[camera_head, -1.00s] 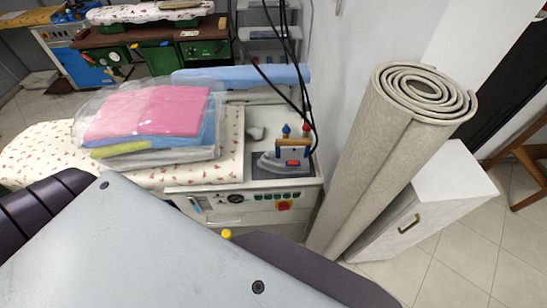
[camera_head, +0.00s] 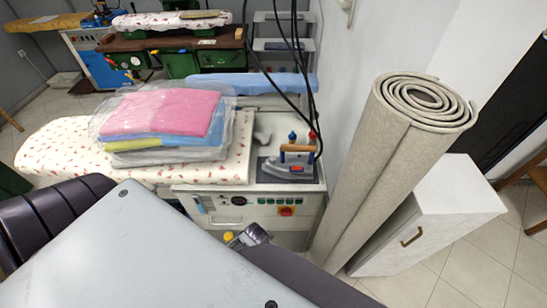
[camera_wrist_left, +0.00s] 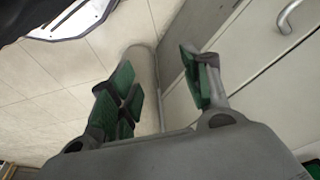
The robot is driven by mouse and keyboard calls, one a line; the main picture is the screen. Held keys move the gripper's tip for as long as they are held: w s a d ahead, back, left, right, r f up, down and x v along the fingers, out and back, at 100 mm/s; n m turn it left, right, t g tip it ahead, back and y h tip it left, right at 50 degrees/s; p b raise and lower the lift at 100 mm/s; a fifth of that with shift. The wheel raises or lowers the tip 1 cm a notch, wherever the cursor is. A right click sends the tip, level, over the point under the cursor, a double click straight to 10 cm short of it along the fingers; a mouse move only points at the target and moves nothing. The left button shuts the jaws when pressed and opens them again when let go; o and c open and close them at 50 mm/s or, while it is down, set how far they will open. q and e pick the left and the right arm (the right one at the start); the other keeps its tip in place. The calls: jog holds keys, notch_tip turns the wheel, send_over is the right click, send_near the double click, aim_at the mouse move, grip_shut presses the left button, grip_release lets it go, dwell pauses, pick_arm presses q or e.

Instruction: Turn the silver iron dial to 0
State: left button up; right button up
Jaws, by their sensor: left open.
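The silver iron (camera_head: 275,168) with a wooden handle rests on a dark pad at the right end of the ironing station (camera_head: 312,186). A small red part (camera_head: 297,168) shows on its side; the dial and its setting are too small to make out. My left gripper (camera_wrist_left: 157,65) is open and empty in the left wrist view, its green-padded fingers apart above the floor beside a white cabinet front. In the head view my arm covers the lower part, and a small grey piece (camera_head: 255,235) shows past its edge. My right gripper is not in view.
Bagged folded clothes (camera_head: 165,125) lie on the flowered ironing board (camera_head: 60,150) left of the iron. The station front has a control panel (camera_head: 255,200). A tall rolled carpet (camera_head: 385,150) and a white cabinet (camera_head: 445,215) stand at the right. Black cables hang over the iron.

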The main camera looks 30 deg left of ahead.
pick_arm(q)
jog(key=w+d+r+m+h, duration=0.15)
jog(key=w+r, duration=0.25)
jog(key=r, duration=0.6)
jog(key=w+d+r+m, duration=0.3)
jog(key=w+r, duration=0.1)
jog(key=r, duration=0.5)
jog(key=w+d+r+m+h, duration=0.1)
jog(key=w+d+r+m, duration=0.15)
jog(key=r, duration=0.75)
notch_tip(320, 180, up, 12)
jog(key=m+g+y, duration=0.1)
jog(key=g+y, duration=0.1)
jog(key=y, duration=0.1)
send_over(273, 158)
jog(key=shift+s+d, duration=0.1)
jog(key=shift+s, duration=0.1)
jog(key=shift+f, duration=0.1)
jog(key=shift+w+f+p, duration=0.2)
jog(key=shift+f+p, duration=0.15)
jog(key=shift+f, duration=6.5)
jog(key=shift+c, duration=0.4)
jog(key=c, duration=1)
